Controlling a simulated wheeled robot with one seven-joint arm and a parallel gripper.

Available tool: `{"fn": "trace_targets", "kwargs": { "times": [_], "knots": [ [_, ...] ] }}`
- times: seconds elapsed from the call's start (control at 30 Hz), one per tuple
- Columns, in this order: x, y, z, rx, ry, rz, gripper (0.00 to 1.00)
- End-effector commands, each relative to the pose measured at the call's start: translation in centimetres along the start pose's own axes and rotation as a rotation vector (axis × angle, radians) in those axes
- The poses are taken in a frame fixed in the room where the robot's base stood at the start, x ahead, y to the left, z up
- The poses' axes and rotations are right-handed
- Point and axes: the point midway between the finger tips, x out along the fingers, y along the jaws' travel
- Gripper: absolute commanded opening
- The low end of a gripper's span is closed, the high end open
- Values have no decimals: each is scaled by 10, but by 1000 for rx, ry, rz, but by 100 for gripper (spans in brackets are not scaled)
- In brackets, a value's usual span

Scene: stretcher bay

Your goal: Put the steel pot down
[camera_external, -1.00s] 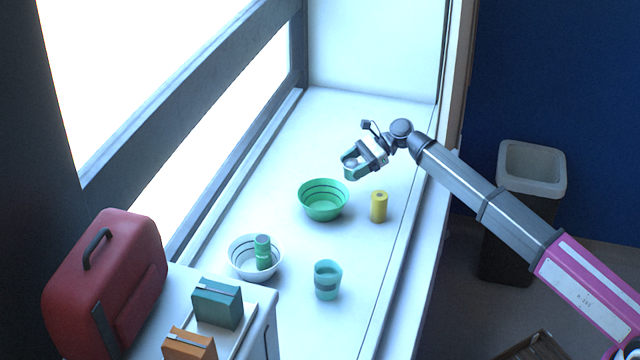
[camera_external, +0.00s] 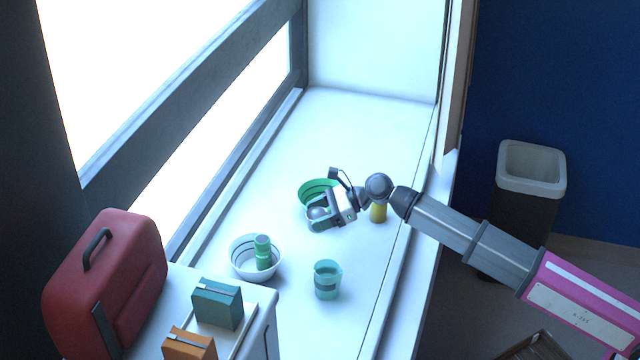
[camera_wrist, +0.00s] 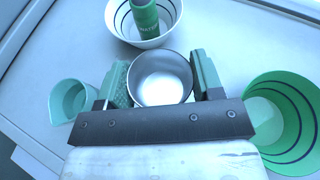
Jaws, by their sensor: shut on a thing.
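The steel pot (camera_wrist: 162,79) is a small round grey metal vessel, seen from above in the wrist view between the two green-padded fingers. My gripper (camera_wrist: 163,82) is shut on it. In the external view my gripper (camera_external: 318,215) is over the sill, in front of the green bowl, and the pot (camera_external: 317,212) shows only in small part between the fingers. I cannot tell from the pictures how far the pot's base is above the sill.
A green bowl (camera_external: 314,186), a yellow cylinder (camera_external: 378,213), a teal cup (camera_external: 327,281) and a white bowl (camera_external: 240,266) holding a green can (camera_external: 262,252) stand around my gripper on the white sill (camera_external: 345,120). The sill's far end is clear.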

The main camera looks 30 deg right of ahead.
Motion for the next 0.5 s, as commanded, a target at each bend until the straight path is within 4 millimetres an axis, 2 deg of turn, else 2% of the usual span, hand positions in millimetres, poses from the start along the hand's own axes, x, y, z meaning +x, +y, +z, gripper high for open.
{"fn": "trace_targets", "kwargs": {
  "times": [0.03,0.23,0.4,0.5],
  "knots": [
    [4,19,4,4,0,-12,37],
    [19,63,20,25,6,-63,37],
    [25,80,26,35,8,-84,37],
    [27,78,24,38,10,-89,37]
  ]
}}
